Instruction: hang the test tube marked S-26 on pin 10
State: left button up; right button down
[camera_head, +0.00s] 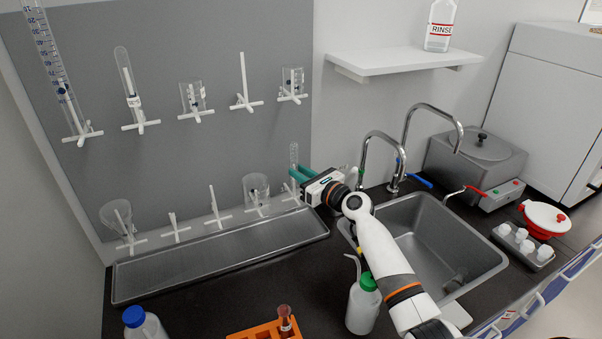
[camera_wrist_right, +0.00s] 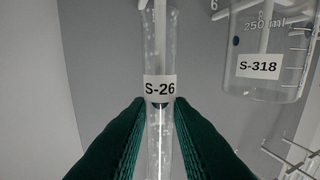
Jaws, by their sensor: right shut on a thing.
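The test tube marked S-26 (camera_wrist_right: 158,86) is upright, and it shows in the head view as a thin clear tube (camera_head: 294,154) at the lower right of the peg board. My right gripper (camera_head: 294,174) is shut on it, with green fingers on both sides just below the label in the right wrist view (camera_wrist_right: 159,104). A white rod shows through the tube; I cannot tell whether this pin is inside the tube or behind it. The lower-row pin at the far right (camera_head: 290,190) is partly hidden by the gripper. My left gripper is not in view.
A beaker marked S-318 (camera_wrist_right: 258,66) hangs on the pin to the left in the head view (camera_head: 256,187). The grey drip tray (camera_head: 220,255) lies below. The sink (camera_head: 440,240) and its taps (camera_head: 375,140) are right of the gripper. A wash bottle (camera_head: 363,308) stands in front.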

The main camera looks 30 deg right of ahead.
notch_tip(320, 180, down, 3)
jog(key=shift+r+b, duration=0.1)
jog(key=shift+b, duration=0.8)
jog(key=c, duration=1.2)
grip_release()
